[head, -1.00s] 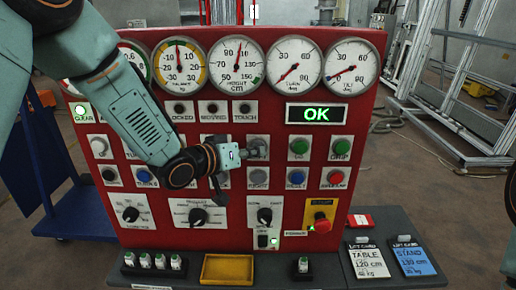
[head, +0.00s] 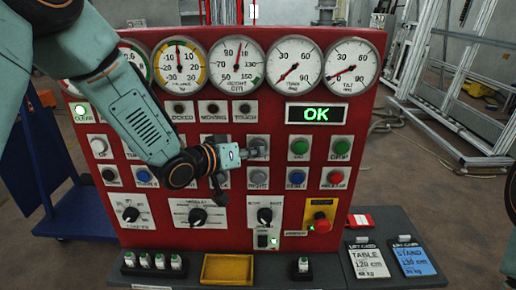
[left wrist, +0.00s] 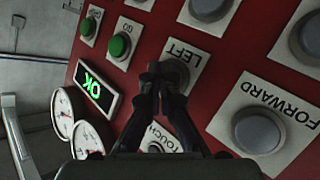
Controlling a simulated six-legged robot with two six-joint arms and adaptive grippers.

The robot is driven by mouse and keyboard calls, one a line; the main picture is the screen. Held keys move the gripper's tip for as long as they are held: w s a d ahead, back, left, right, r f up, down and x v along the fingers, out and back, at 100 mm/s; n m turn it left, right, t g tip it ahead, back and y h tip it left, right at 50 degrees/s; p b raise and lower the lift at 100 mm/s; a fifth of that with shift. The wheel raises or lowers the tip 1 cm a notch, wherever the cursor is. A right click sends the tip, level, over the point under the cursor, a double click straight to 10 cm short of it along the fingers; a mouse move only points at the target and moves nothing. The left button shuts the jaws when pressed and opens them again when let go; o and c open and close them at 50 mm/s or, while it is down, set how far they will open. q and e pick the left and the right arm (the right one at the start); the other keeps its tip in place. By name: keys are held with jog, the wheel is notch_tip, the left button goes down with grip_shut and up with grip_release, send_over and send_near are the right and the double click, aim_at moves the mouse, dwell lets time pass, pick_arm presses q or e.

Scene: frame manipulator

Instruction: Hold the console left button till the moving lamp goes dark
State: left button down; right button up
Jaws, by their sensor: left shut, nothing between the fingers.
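The console (head: 275,215) is a red panel facing me. Its grey LEFT button (head: 258,146) is in the upper button row, right of my left gripper (head: 246,153). In the left wrist view the gripper (left wrist: 168,70) is shut and empty, with its fingertips over the LEFT button (left wrist: 180,77) and hiding part of it. I cannot tell how far the button is pressed. The MOVING lamp (head: 213,107) looks dark in the head view. The TOUCH lamp (head: 245,107) beside it is also dark. My right gripper is not in view.
A green OK display (head: 316,114) and a row of gauges (head: 238,62) sit above the buttons. The CLEAR lamp (head: 83,110) is lit green. The grey FORWARD button (left wrist: 258,132) is near the fingers. A red emergency knob (head: 321,223) is lower right.

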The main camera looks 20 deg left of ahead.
pick_arm(q)
jog(key=shift+s, duration=0.1)
dwell(0.3)
jog(key=shift+s+d, duration=0.25)
jog(key=shift+s, duration=0.5)
jog(key=shift+s, duration=0.1)
jog(key=s, duration=0.2)
jog(key=s+d, duration=0.1)
jog(key=s, duration=0.1)
jog(key=shift+s+d, duration=0.2)
jog(key=shift+s, duration=0.1)
jog(key=shift+f, duration=0.1)
